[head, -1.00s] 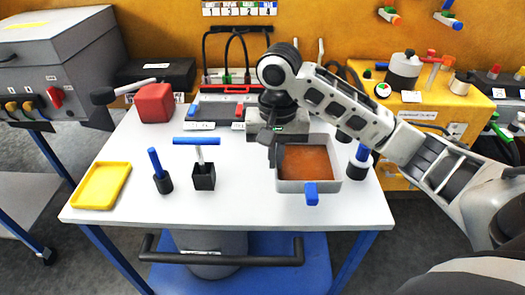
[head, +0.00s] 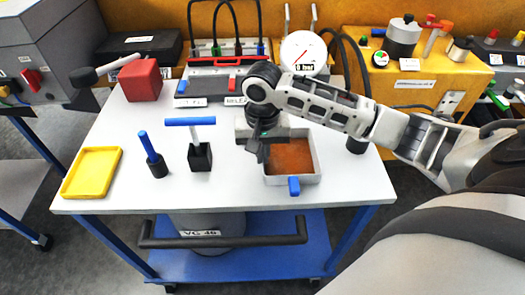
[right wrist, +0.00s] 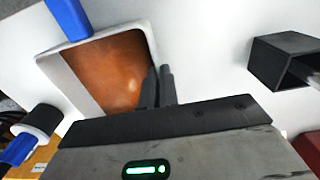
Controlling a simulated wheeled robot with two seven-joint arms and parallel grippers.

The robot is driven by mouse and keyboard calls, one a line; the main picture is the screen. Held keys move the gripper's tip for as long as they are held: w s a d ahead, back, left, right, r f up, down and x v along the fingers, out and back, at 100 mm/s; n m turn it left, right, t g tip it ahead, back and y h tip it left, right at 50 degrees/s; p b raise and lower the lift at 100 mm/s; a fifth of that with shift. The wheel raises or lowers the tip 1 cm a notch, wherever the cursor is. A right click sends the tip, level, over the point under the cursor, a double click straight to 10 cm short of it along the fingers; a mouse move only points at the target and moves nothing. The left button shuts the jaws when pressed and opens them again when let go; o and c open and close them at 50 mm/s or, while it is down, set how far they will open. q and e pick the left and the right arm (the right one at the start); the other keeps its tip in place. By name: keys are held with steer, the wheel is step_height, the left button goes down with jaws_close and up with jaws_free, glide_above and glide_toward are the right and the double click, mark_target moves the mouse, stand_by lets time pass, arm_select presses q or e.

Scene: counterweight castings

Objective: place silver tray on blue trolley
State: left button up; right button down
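The silver tray (head: 319,160) is a shallow square tray with a brown-orange inside and blue tabs. It is over the white top (head: 235,195) of the blue-framed trolley, right of its middle, and looks level. I cannot tell for certain whether its base touches the top. My right gripper (head: 263,152) points down at the tray's left wall. In the right wrist view its fingers (right wrist: 159,86) are close together, pinching the wall of the tray (right wrist: 60,75). The far left part of the tray is hidden by the gripper in the head view. My left gripper is out of view.
On the trolley stand a yellow tray (head: 91,173), a blue-handled tool in a black block (head: 200,158), a blue-and-black tool (head: 154,160), a red block (head: 140,80) and a black cylinder (head: 357,144) close right of the tray. The front strip is clear.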

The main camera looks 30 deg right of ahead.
steer(key=c, duration=2.1)
jaws_free()
steer(key=shift+f, duration=0.15)
steer(key=o, duration=0.4)
step_height(320, 180, up, 12)
steer(key=shift+r, duration=0.2)
